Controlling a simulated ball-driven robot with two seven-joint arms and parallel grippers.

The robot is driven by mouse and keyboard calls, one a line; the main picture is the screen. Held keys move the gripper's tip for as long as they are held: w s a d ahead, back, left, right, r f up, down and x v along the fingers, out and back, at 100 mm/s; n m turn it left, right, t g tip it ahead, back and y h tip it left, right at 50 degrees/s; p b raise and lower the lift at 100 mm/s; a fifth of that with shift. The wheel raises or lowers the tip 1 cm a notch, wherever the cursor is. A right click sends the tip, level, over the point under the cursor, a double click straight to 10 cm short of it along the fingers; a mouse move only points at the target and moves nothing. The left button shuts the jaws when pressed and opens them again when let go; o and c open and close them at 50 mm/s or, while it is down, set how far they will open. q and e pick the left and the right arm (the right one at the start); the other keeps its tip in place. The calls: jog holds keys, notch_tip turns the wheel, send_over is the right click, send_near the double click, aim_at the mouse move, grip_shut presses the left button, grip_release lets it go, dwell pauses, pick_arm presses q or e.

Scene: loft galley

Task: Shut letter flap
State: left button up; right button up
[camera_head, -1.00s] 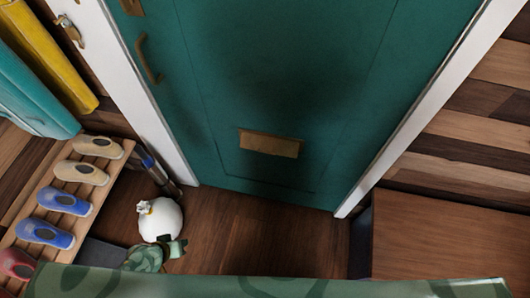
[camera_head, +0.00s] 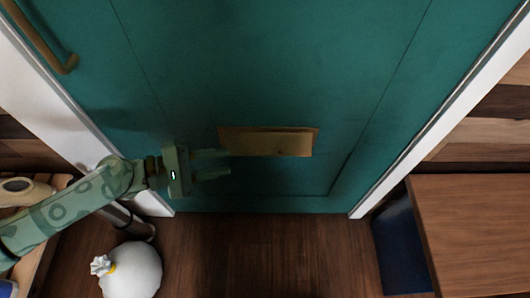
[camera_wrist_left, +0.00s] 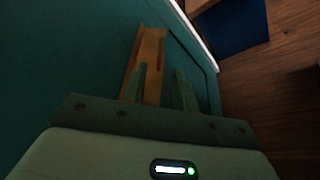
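The brass letter flap (camera_head: 268,141) sits low in the middle of the teal door (camera_head: 290,70). Its lower part looks angled out from the door, though how far I cannot tell. My left gripper (camera_head: 222,163) is at the flap's left end, open, with two green fingers apart and nothing between them. In the left wrist view the fingers (camera_wrist_left: 163,85) point along the door, and the flap (camera_wrist_left: 149,58) lies beyond and partly behind the left finger. I cannot tell whether a finger touches it. My right gripper is not in view.
A white round bag-like object (camera_head: 133,271) stands on the floor at lower left. A wooden bench or cabinet (camera_head: 475,225) with a dark blue side is at right. A shoe rack (camera_head: 38,255) is at far left. The floor before the door is clear.

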aim_at(260, 156)
pick_arm(q)
jog(key=b+x, duration=0.1)
jog(key=x, duration=0.9)
jog(key=shift+w+d+f, duration=0.1)
jog(key=shift+d+f, duration=0.1)
jog(key=shift+d, duration=0.1)
jog(key=shift+w+d, duration=0.1)
jog(key=shift+d, duration=0.2)
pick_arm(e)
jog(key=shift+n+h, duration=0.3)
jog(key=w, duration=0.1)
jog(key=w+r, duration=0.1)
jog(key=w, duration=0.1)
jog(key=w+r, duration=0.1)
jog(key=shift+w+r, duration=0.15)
pick_arm(q)
grip_shut()
